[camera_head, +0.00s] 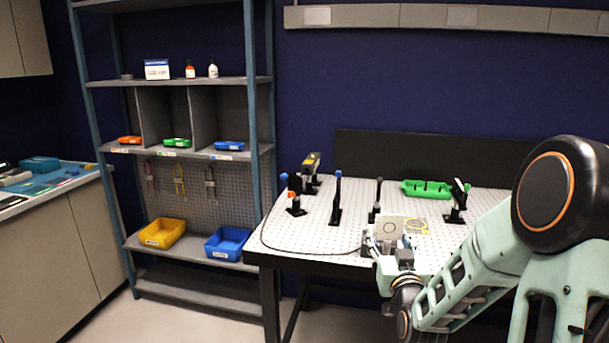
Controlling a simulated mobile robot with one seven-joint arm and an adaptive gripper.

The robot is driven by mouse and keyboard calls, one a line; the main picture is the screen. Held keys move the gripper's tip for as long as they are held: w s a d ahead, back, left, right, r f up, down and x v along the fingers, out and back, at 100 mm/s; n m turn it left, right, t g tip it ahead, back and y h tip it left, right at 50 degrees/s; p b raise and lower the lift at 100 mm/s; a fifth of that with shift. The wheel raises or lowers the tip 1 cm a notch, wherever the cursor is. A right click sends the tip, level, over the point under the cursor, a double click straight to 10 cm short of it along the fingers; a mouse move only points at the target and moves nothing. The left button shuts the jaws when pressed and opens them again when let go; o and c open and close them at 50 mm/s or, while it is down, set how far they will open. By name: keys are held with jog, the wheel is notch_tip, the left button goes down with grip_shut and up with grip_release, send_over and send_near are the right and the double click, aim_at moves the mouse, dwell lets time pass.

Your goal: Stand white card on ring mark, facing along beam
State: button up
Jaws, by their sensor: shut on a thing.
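The white card (389,228) stands upright above the front part of the perforated table, with a small circle on its face. My gripper (385,246) is shut on the card's lower part and comes from the front right. The card's lower edge is hidden by the gripper, so I cannot tell whether it touches the table. A yellow ring mark (416,224) lies on the table just right of the card; the card is beside it, not clearly on it. No beam is visible.
The perforated table (300,236) carries black posts (336,203) (376,201), a mount (458,201) at right, a yellow-topped device (311,165) at back left and a green tray (426,189). A black cable (285,248) curves along the left front. A shelf with bins stands left.

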jog(key=s+a+f+y, duration=0.1)
jog(key=s+a+f, duration=0.15)
jog(key=a, duration=0.55)
notch_tip(320, 180, up, 13)
jog(key=p, duration=1.2)
jog(key=shift+s+d+f+n, duration=0.15)
jog(key=shift+s+d+n, duration=0.15)
jog(key=shift+s+d, duration=0.1)
jog(key=shift+d, duration=0.1)
